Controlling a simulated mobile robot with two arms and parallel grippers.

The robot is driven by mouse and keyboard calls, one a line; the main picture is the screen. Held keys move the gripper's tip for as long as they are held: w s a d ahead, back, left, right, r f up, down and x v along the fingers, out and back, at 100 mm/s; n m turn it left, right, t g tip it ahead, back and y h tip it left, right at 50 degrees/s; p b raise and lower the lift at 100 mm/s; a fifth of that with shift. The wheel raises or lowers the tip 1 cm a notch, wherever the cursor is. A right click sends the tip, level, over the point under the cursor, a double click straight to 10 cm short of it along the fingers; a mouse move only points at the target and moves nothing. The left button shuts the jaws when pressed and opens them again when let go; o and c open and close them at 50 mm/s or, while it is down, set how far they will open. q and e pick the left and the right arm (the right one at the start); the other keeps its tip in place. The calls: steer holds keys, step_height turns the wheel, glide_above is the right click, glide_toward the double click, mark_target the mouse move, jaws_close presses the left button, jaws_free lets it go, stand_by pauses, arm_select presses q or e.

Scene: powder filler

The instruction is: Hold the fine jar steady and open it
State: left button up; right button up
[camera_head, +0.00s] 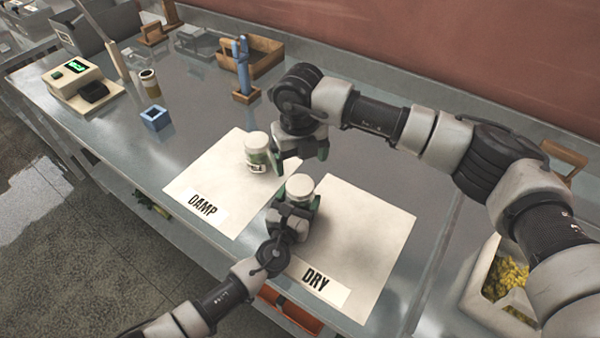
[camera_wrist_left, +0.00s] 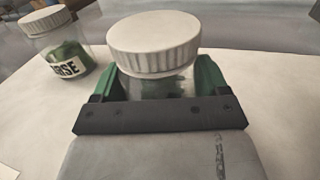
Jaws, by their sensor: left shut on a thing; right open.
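A clear jar with a white ribbed lid (camera_head: 299,186) stands on the white DRY mat (camera_head: 370,225), near its left edge. In the left wrist view its lid (camera_wrist_left: 154,42) is on, and its label is hidden. My left gripper (camera_head: 297,202) is shut around the jar's body below the lid. The other white-lidded jar (camera_head: 257,148) stands on the DAMP mat (camera_head: 215,185); its label ends in "RSE" in the left wrist view (camera_wrist_left: 62,68), so the held one appears to be the fine jar. My right gripper (camera_head: 301,156) is open and empty, behind the held jar and apart from it.
A wooden tray (camera_head: 255,55) and a blue tool on a stand (camera_head: 242,70) are at the back. A bin of yellow pieces (camera_head: 490,285) is at the right.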

mark_target(300, 184)
steer(key=m, duration=0.5)
steer(key=shift+m, duration=0.4)
steer(key=m, duration=0.5)
steer(key=shift+m, duration=0.3)
steer(key=shift+f, duration=4)
steer(key=shift+c, duration=0.4)
